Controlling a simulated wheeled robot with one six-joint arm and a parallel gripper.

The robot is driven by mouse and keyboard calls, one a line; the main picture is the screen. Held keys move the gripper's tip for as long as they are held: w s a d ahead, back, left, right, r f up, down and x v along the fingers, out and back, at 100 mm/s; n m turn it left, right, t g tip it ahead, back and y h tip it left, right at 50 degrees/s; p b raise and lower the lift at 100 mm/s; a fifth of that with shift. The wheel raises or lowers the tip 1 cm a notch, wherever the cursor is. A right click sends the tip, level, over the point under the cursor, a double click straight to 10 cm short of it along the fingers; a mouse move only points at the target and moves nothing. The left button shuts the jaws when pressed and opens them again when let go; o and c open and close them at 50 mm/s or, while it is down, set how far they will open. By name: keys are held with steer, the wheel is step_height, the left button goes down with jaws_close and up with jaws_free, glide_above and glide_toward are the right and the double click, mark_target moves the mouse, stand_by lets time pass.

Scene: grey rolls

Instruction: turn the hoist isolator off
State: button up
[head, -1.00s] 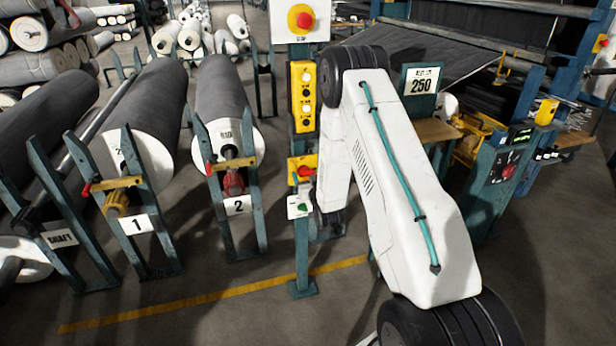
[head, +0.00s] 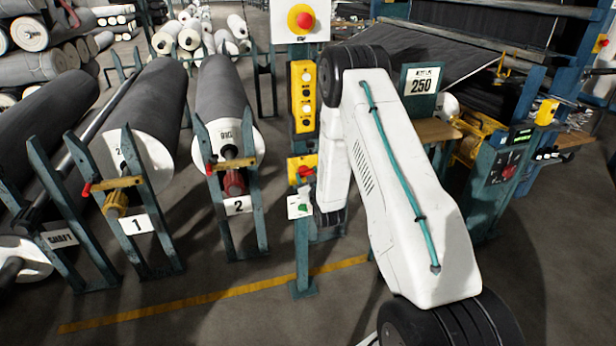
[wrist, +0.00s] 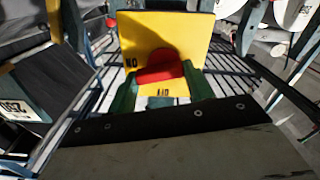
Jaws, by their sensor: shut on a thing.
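The hoist isolator is a yellow plate (wrist: 160,30) with a red rotary handle (wrist: 160,68), seen close in the wrist view. Black lettering reads ON, upside down, to the left of the handle, and OFF, upside down, below it. The handle's bar lies nearly level in that view, its right end slightly higher; I cannot tell which label it points at. My gripper (wrist: 160,80) has its green fingers on both sides of the handle, shut on it. In the head view the isolator (head: 295,165) is on the teal post, and my arm hides the gripper.
A yellow push-button box (head: 303,97) and a red emergency stop (head: 301,18) are above on the same post. Roll stands 1 (head: 136,224) and 2 (head: 238,206) are left. A 250 sign (head: 421,80) and machine are right. The floor in front is clear.

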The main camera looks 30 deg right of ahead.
steer(key=n, duration=0.7)
steer(key=shift+a, duration=0.2)
steer(key=n, duration=0.4)
steer(key=shift+w+a, duration=0.1)
steer(key=shift+a+n, duration=0.15)
steer(key=shift+n, duration=1.85)
steer(key=o, duration=1)
steer(key=v, duration=0.7)
steer(key=shift+s+a, duration=0.1)
steer(key=shift+s, duration=0.3)
